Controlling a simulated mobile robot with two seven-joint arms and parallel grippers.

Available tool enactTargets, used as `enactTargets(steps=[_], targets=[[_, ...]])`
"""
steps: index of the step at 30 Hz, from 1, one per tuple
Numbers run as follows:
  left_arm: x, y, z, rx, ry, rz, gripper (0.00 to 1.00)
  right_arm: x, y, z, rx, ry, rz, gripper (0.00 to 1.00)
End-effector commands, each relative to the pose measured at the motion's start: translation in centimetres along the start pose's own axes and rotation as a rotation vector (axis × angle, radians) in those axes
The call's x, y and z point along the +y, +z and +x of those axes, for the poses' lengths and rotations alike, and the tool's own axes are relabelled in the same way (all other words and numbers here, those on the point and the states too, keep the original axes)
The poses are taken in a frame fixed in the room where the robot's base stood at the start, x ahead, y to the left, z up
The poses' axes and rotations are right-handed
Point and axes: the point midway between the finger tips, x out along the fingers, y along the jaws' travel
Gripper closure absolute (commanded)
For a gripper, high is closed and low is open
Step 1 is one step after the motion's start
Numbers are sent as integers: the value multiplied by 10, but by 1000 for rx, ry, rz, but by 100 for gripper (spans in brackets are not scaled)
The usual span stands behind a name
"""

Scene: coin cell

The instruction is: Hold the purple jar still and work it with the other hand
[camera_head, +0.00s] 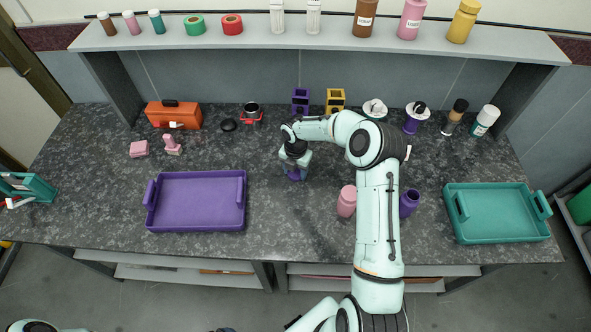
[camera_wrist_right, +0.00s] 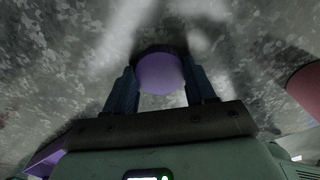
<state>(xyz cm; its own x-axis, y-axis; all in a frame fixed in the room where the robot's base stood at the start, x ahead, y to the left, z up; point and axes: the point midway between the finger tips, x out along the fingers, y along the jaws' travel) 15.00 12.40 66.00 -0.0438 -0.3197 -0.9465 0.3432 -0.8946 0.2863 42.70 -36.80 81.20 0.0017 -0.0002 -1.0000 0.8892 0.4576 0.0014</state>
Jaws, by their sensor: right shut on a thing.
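My right gripper (camera_head: 294,172) points down at the middle of the counter. It is shut on a round purple thing (camera_head: 293,175), which stands at or just above the counter. In the right wrist view this purple thing (camera_wrist_right: 160,74) shows a flat round face between both fingers; I cannot tell whether it is a whole jar or a lid. Another purple jar-like container (camera_head: 408,203) stands just right of my right arm, which may cover part of it. My left gripper is outside both views.
A pink jar (camera_head: 346,201) stands close to my right arm and also shows in the wrist view (camera_wrist_right: 306,88). A purple tray (camera_head: 200,228) lies left, a teal tray (camera_head: 500,238) right. An orange toolbox (camera_head: 174,115) and purple and yellow holders (camera_head: 335,98) line the back.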

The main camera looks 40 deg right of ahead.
Motion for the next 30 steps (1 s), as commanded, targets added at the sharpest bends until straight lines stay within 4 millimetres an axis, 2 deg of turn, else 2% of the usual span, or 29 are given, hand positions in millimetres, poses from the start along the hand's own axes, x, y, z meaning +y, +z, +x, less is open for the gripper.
enactTargets(steps=[1,2,3,4,12,16,30], targets=[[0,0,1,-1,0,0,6,0,0,2,1,-1,0,82],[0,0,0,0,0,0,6,0,0,2,0,0,0,36],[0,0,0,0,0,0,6,0,0,2,0,0,0,23],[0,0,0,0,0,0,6,0,0,2,0,0,0,20],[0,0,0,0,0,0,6,0,0,1,0,-1,0,20],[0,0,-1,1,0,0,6,0,0,-8,-1,0,0,20],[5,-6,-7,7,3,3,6,1,0,-102,-2,2,0,20]])
